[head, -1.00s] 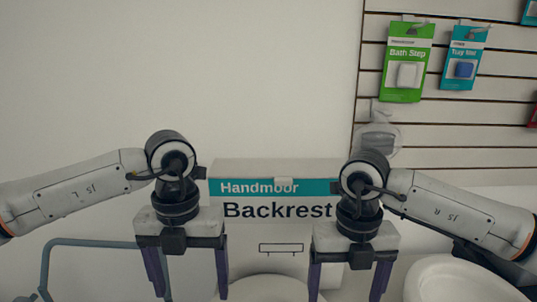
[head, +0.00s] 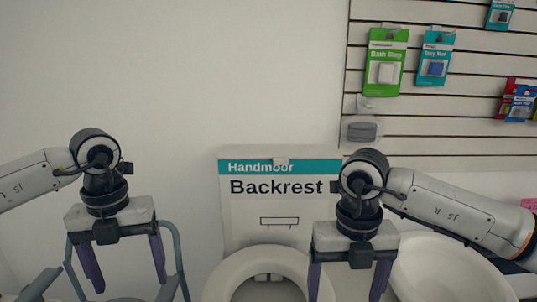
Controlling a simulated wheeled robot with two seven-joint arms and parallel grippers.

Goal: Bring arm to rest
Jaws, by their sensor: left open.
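My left gripper (head: 125,268) hangs fingers down at the left of the head view, in front of a grey tubular frame. Its two purple fingers are apart with nothing between them. My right gripper (head: 348,282) hangs fingers down right of centre, in front of the right edge of the white toilet seat. Its purple fingers are also apart, with no object seen between them; the tips run close to the bottom edge of the picture. Both arms are bent at the wrist.
A Handmoor Backrest box (head: 275,205) stands behind, between the grippers. A toilet seat (head: 238,272) and a white bowl-like item (head: 450,268) are low in front. A grey tube frame (head: 178,262) is at left. A slatted wall (head: 440,118) holds packs, including a green Bath Step pack (head: 385,62).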

